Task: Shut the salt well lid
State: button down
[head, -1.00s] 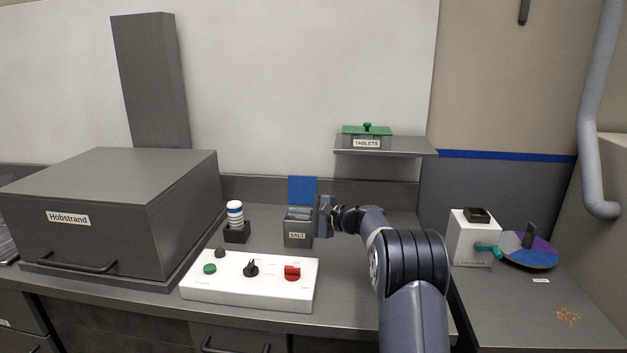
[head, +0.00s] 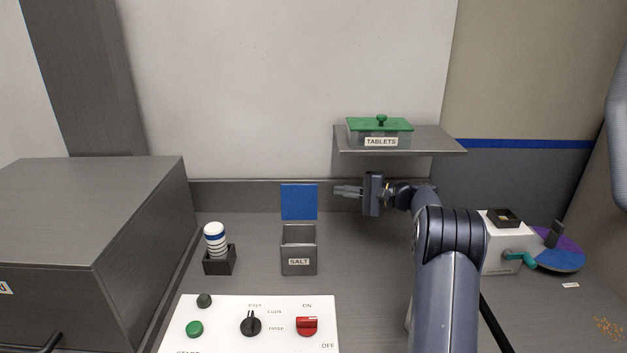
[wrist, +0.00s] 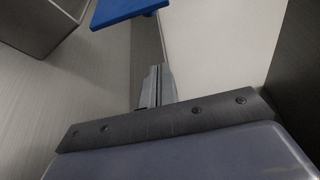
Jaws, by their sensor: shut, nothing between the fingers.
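The salt well (head: 299,262) is a small grey open-topped box labelled SALT, standing on the counter. Its blue lid (head: 299,202) stands upright at the back edge of the well, so the well is open. My gripper (head: 335,190) is shut and empty, to the right of the lid at about its height and apart from it. In the wrist view the shut fingers (wrist: 156,85) point toward the blue lid (wrist: 128,10) at the top, and the grey well (wrist: 40,20) shows at the upper left.
A shelf (head: 445,142) with a green-lidded TABLETS box (head: 380,133) hangs above my gripper. A cup stack (head: 215,240) in a dark holder stands left of the well. The white control panel (head: 225,325) lies in front. A large grey machine (head: 90,220) fills the left.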

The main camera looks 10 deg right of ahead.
aim_at(310, 190)
jog(key=w+a+p, duration=0.1)
jog(key=a, duration=0.2)
jog(key=w+a+p, duration=0.1)
jog(key=a, duration=0.1)
jog(key=w+a+p, duration=0.1)
jog(key=a, duration=0.2)
jog(key=shift+w+a, duration=0.1)
jog(key=shift+a, duration=0.25)
jog(key=shift+s+a+p, duration=0.25)
jog(key=shift+s+p, duration=0.05)
jog(key=shift+s, duration=0.4)
